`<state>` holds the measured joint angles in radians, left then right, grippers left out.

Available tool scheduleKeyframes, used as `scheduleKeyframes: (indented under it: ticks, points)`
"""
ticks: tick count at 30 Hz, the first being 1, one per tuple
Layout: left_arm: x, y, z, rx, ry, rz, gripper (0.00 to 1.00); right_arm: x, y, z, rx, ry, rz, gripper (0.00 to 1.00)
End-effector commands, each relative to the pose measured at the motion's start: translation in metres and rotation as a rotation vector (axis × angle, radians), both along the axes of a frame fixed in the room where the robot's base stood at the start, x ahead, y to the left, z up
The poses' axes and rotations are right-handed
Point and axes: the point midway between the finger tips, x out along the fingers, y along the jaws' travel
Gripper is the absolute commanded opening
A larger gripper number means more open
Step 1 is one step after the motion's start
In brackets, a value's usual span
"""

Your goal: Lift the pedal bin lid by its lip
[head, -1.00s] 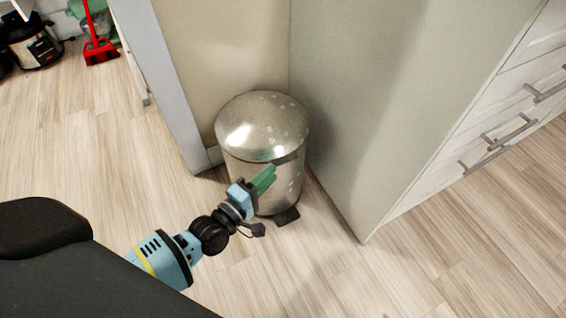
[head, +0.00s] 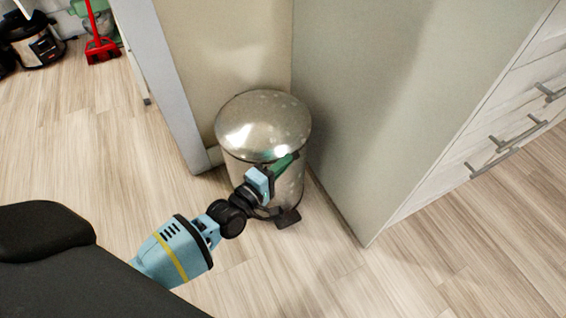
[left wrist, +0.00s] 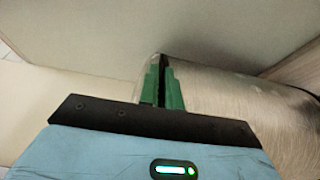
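The pedal bin (head: 290,185) is a brushed metal cylinder standing upright in the corner. Its domed lid (head: 262,122) is down. The black pedal (head: 288,218) shows at its foot. My left gripper (head: 284,162) is at the bin's front right, just below the lid's edge, its green fingers at the bin's side. In the left wrist view the fingers (left wrist: 162,84) lie close together with a narrow dark strip between them, against the bin (left wrist: 235,100). I cannot tell whether they grip the lip. My right gripper is out of view.
A tall grey-green panel (head: 385,100) stands close to the right of the bin, and a beige wall (head: 225,45) is behind. Drawers with handles (head: 518,130) are at far right.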

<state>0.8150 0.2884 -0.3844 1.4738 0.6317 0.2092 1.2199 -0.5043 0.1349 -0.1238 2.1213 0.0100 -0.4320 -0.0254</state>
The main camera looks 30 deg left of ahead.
Motion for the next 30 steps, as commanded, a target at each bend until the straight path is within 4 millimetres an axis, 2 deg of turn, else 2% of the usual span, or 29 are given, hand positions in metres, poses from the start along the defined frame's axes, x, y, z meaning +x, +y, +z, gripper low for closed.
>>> scheduleKeyframes:
  ticks: [13, 30]
  points:
    - [0.0008, 0.0017, 0.0010, 0.000, -0.003, 0.003, 0.00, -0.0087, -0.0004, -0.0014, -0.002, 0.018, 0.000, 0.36]
    - [0.0012, 0.0031, 0.0012, 0.001, -0.003, 0.005, 0.00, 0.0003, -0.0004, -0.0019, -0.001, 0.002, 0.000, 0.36]
